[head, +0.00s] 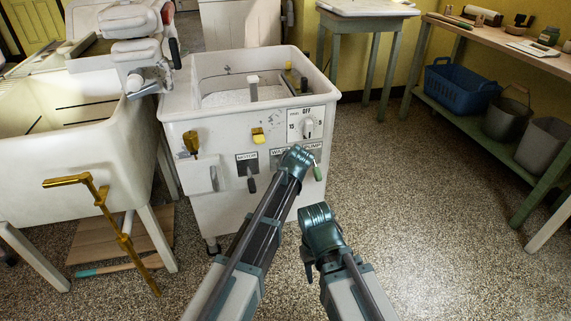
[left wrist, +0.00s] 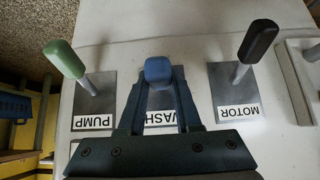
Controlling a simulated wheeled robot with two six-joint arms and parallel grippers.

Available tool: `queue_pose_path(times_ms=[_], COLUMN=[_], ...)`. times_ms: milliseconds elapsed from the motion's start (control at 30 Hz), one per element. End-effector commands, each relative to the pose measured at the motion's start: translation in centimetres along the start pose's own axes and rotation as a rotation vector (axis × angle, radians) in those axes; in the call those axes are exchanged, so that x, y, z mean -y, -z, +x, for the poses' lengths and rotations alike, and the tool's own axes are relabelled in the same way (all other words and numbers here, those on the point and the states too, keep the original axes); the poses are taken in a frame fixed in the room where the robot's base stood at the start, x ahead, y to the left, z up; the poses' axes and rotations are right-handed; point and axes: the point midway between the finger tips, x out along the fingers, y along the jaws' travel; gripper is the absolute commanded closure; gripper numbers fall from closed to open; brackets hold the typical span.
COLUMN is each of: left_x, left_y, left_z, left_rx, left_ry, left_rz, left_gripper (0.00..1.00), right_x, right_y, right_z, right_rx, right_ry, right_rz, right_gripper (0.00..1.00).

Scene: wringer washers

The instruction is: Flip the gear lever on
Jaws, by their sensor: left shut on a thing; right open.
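The washer's front panel (head: 222,145) carries a row of levers. No label reading gear is visible. My left gripper (left wrist: 158,103) is shut on a lever with a blue knob (left wrist: 158,70), above a partly covered plate reading WASH. To its left in the left wrist view is a green PUMP lever (left wrist: 64,59); to its right is a black MOTOR lever (left wrist: 258,43). In the head view my left wrist hides the blue lever; the motor lever (head: 251,182) and pump lever (head: 317,172) show. My right gripper (head: 308,267) is open and empty, low before the washer.
A dial (head: 308,129) marked OFF and a yellow knob (head: 258,135) sit on the panel. A cream sink (head: 85,160) with a brass pipe (head: 110,215) stands left. A green-framed bench (head: 500,45) with tubs stands right. Speckled floor (head: 420,220) is open between.

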Motion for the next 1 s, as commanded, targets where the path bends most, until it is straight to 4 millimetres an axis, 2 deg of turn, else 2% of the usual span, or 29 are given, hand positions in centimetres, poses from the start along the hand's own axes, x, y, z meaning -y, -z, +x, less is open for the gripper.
queue_pose_path(times_ms=[33, 300, 867, 900, 1000], left_x=[-0.1, -0.1, 0.0, 0.0, 0.0], left_y=[0.8, 1.1, 1.1, 1.1, 1.1], left_z=[-0.5, -0.7, -0.6, -0.6, -0.6], left_rx=[0.029, 0.138, 0.172, 0.172, 0.171], left_ry=[0.0, 0.0, 0.0, 0.0, 0.0], left_rz=[-0.002, -0.001, -0.001, -0.001, -0.001], left_gripper=[1.0, 1.0, 1.0, 0.66, 0.48], right_x=[-0.1, -0.4, -0.5, -0.5, -0.5], right_y=[-0.1, -0.2, -0.2, -0.2, -0.2], right_z=[-1.3, -3.1, -3.4, -3.4, -3.4], right_rx=[0.001, 0.002, 0.002, 0.002, 0.002], right_ry=[-0.001, -0.004, -0.005, -0.005, -0.005], right_rz=[0.001, 0.007, 0.008, 0.008, 0.008], right_gripper=[0.5, 0.5, 0.5, 0.5, 0.5])
